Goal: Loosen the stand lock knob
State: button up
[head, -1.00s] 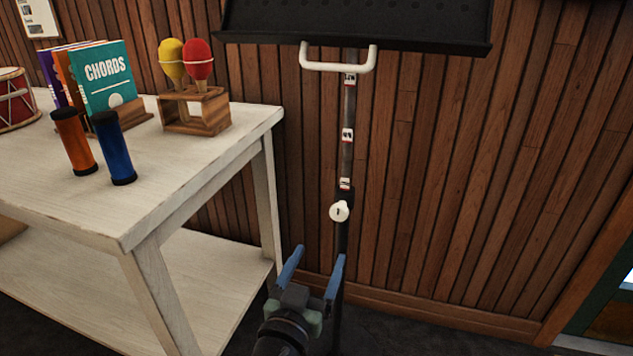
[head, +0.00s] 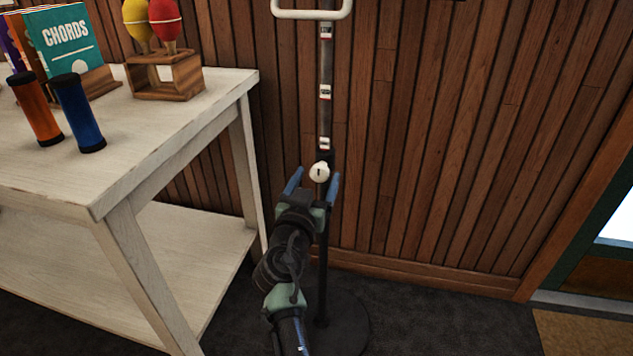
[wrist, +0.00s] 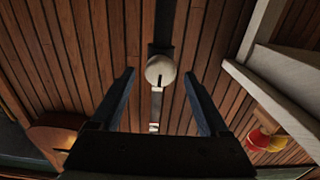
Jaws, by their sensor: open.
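The stand lock knob (head: 320,172) is a round white knob with a dark mark, on the dark post of the stand (head: 324,118). My gripper (head: 315,182) is open, its two blue fingers just below and to either side of the knob in the head view. In the wrist view the knob (wrist: 160,71) appears centred between the fingertips, slightly beyond them. The open fingers (wrist: 158,82) show clear gaps on both sides of it. I cannot tell how far in depth the knob is from the fingers. A white handle (head: 312,14) is higher on the stand.
A white table (head: 150,165) stands at left, its right leg close to my arm. It holds orange and blue shakers (head: 78,112), maracas on a wooden stand (head: 165,78) and a CHORDS book (head: 68,45). A wooden wall (head: 440,150) is behind the post. Floor at right is open.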

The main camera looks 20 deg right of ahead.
jog(key=shift+w+d, duration=0.1)
jog(key=shift+w, duration=0.1)
grip_shut()
dwell(0.4)
